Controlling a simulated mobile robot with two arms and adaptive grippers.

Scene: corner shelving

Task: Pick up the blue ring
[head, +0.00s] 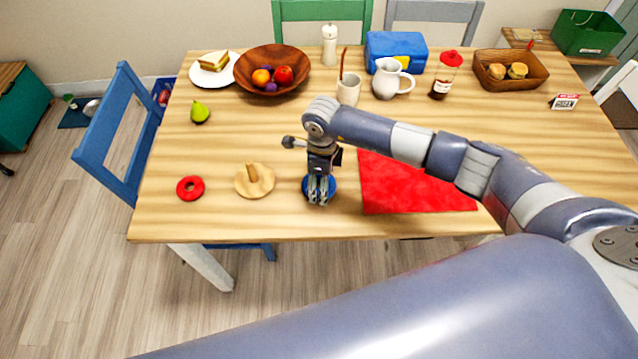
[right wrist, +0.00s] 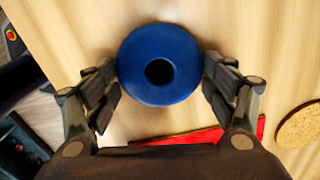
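The blue ring (right wrist: 158,62) lies flat on the table, with its dark centre hole facing the right wrist camera. In the head view, the blue ring (head: 332,186) is partly hidden behind my right gripper (head: 319,192), which points down over it. In the right wrist view, my right gripper (right wrist: 162,82) is open, with one finger on each side of the ring. Whether the fingers touch the ring is not clear. My left gripper is not in view.
A wooden disc with a peg (head: 254,180) and a red ring (head: 190,188) lie left of the blue ring. A red mat (head: 405,195) lies to its right. A cup (head: 348,92), pitcher (head: 388,82) and wooden bowl (head: 258,62) stand farther back. The table's front edge is close.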

